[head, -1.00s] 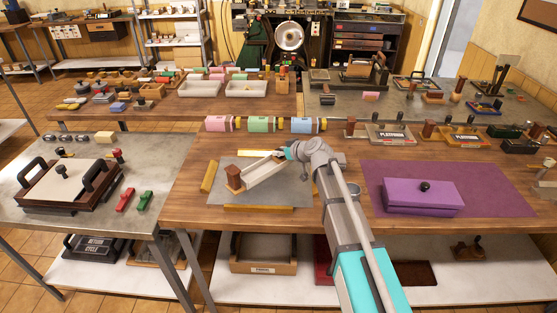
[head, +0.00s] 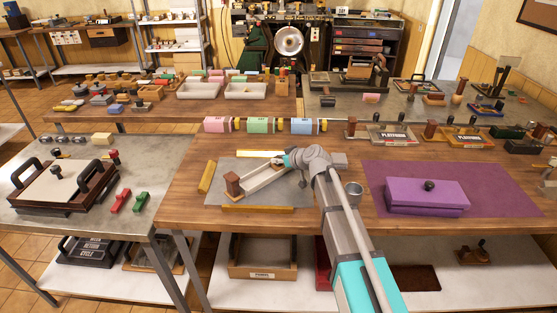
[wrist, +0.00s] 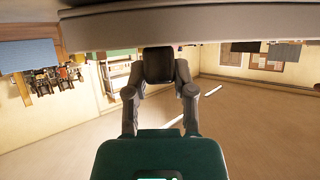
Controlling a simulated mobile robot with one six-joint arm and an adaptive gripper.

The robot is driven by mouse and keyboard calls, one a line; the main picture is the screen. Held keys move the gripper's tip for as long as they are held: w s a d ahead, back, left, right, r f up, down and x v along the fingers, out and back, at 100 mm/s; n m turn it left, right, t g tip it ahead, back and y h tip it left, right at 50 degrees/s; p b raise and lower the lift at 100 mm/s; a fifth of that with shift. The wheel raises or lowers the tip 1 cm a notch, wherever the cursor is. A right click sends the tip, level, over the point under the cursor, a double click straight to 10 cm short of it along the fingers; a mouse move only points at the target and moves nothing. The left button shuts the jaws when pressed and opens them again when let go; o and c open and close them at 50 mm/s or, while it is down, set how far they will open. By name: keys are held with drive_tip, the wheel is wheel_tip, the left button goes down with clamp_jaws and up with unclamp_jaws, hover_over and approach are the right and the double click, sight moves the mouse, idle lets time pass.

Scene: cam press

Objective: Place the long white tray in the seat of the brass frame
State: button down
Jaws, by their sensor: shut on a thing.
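The long white tray (head: 264,179) shows in the head view over the grey plate at the middle table's left. A brown wooden block (head: 232,184) stands at its left end. Yellow brass bars of the frame lie around the plate: left bar (head: 207,177), front bar (head: 258,208) and back bar (head: 258,154). My gripper (head: 284,162) is at the tray's right end. In the wrist view my gripper (wrist: 159,80) is shut on a dark block, apparently the tray's handle. The tray's right end is partly hidden by my gripper. I cannot tell whether the tray touches the plate.
A purple box (head: 428,196) sits on a purple mat to the right. Pink, green and blue blocks (head: 258,125) line the table's back edge. A side table at left holds a dark-framed press (head: 62,188) and red and green handles.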

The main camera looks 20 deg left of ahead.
drive_tip(key=shift+c, duration=2.3)
unclamp_jaws()
drive_tip(key=p+v, duration=0.5)
drive_tip(key=v, duration=0.7)
drive_tip(key=shift+p, duration=0.4)
drive_tip(key=shift+f, duration=0.1)
